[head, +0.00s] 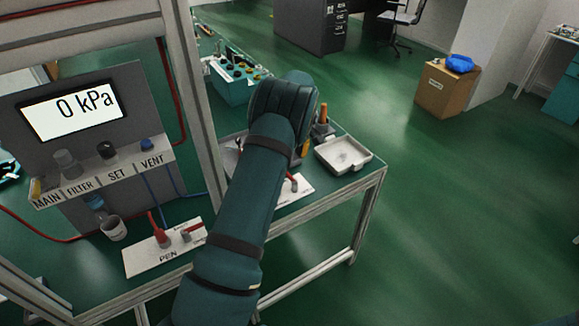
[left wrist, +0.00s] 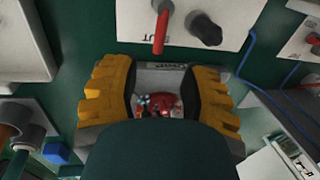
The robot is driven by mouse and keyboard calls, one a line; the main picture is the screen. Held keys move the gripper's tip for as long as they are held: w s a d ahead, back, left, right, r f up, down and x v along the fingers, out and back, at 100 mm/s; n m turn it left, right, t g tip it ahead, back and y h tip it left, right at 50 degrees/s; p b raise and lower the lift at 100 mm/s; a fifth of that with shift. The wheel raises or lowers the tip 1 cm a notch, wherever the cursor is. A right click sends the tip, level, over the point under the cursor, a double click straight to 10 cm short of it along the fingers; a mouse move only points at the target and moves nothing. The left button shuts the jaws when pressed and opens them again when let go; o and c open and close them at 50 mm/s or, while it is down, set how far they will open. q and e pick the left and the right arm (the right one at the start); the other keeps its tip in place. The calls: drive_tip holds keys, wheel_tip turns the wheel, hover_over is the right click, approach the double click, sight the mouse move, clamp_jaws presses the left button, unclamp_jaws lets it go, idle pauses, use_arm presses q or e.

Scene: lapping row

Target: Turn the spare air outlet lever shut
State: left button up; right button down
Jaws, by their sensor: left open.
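The plate right of the PEN plate (head: 138,262) is half hidden behind my left arm in the head view. Only its right part (head: 304,187) and a bit of red lever (head: 294,182) show there. In the left wrist view this white plate (left wrist: 135,22) carries a red lever (left wrist: 160,30) and a dark round fitting (left wrist: 204,28). Its lettering is partly covered and ends in "UT". My left gripper (left wrist: 160,78) is open, with yellow-padded fingers apart. The lever appears beyond the fingertips, not between them. My right gripper is not in view.
A grey tray with red and blue small parts (left wrist: 160,104) shows between the fingers. A white tray (head: 343,155) lies at the bench's right end. The PEN plate has a red lever (head: 158,232). A frame post (head: 196,100) stands left of my arm. The display (head: 72,108) reads 0 kPa.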

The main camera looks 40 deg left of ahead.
use_arm(q)
drive_tip(key=shift+w+d+r, duration=0.1)
drive_tip(key=shift+w+r, duration=0.1)
drive_tip(key=shift+r, duration=0.9)
drive_tip(key=shift+w+d+r, duration=0.1)
drive_tip(key=shift+w+r, duration=0.1)
drive_tip(key=shift+r, duration=0.9)
drive_tip(key=shift+f, duration=0.1)
